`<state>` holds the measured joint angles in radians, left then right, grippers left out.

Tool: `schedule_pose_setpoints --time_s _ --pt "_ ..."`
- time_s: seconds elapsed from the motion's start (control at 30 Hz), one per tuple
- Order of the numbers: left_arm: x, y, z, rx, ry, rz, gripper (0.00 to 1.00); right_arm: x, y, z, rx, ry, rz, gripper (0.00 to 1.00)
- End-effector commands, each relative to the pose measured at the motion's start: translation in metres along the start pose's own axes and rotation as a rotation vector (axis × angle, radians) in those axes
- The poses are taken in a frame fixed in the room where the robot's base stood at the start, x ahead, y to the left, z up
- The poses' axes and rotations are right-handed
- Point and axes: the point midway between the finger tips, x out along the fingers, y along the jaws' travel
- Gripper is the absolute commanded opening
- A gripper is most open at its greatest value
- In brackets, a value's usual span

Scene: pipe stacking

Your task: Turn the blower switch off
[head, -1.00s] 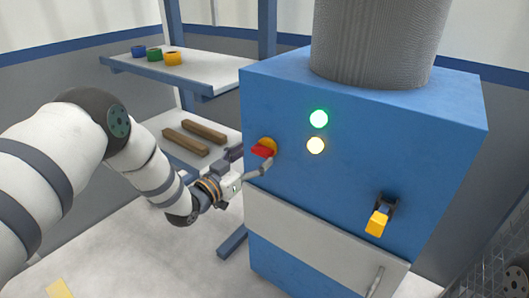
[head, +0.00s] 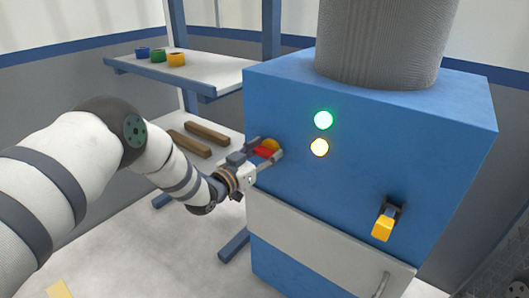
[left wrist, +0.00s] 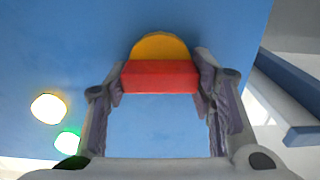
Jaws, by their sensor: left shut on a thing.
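The blower switch is a red handle (head: 265,152) on a round yellow base (head: 272,144), on the front of the blue blower cabinet (head: 345,185), near its left edge. In the left wrist view the red handle (left wrist: 160,76) lies crosswise between the two fingers, with the yellow base (left wrist: 160,46) behind it. My left gripper (head: 268,152) is shut on the red handle, one finger at each end. A green lamp (head: 323,120) and a pale yellow lamp (head: 320,147) are lit to the right of the switch. My right gripper is not in view.
A yellow lever (head: 383,227) sticks out lower right on the cabinet. A grey duct (head: 384,45) rises from its top. A shelf (head: 215,77) at the left holds blue, green and yellow rings. Brown bars (head: 207,132) lie on the level below.

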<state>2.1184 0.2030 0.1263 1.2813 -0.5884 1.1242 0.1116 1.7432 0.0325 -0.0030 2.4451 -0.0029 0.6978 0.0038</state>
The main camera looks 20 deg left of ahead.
Motion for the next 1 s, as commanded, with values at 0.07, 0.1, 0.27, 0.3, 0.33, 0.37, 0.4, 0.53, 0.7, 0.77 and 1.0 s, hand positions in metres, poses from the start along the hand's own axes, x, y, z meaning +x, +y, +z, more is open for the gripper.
schedule_pose_setpoints --time_s 0.07,0.1,0.27,0.3,0.33,0.37,0.4,0.53,0.7,0.77,1.0 --pt "0.000 0.000 0.001 -0.016 -0.001 0.000 0.22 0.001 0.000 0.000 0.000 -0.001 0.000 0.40" --pt "0.000 0.000 0.001 -0.030 -0.001 0.000 0.22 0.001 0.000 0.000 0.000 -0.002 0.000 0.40" --pt "-0.001 -0.001 0.002 -0.118 -0.002 -0.002 0.22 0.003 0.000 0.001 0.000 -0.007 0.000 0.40" --pt "-0.001 -0.001 0.002 -0.147 -0.001 -0.002 0.22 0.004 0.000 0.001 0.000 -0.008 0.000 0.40" --pt "0.000 -0.001 0.002 -0.171 -0.002 -0.002 0.22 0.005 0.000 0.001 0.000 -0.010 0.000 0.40" --pt "0.000 -0.001 0.002 -0.197 -0.002 -0.001 0.22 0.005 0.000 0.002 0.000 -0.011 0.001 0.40" --pt "0.000 -0.002 0.003 -0.232 -0.002 -0.001 0.22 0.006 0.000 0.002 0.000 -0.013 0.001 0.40" --pt "-0.001 -0.002 0.003 -0.356 -0.003 -0.002 0.22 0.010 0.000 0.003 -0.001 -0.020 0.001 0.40" --pt "-0.001 -0.003 0.004 -0.518 -0.003 -0.002 0.22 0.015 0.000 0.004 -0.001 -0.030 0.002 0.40" --pt "-0.001 -0.003 0.004 -0.576 -0.003 -0.002 0.22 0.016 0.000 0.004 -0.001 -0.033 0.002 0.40" --pt "-0.001 -0.004 0.005 -0.804 -0.004 -0.003 0.22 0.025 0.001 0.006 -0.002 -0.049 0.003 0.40"
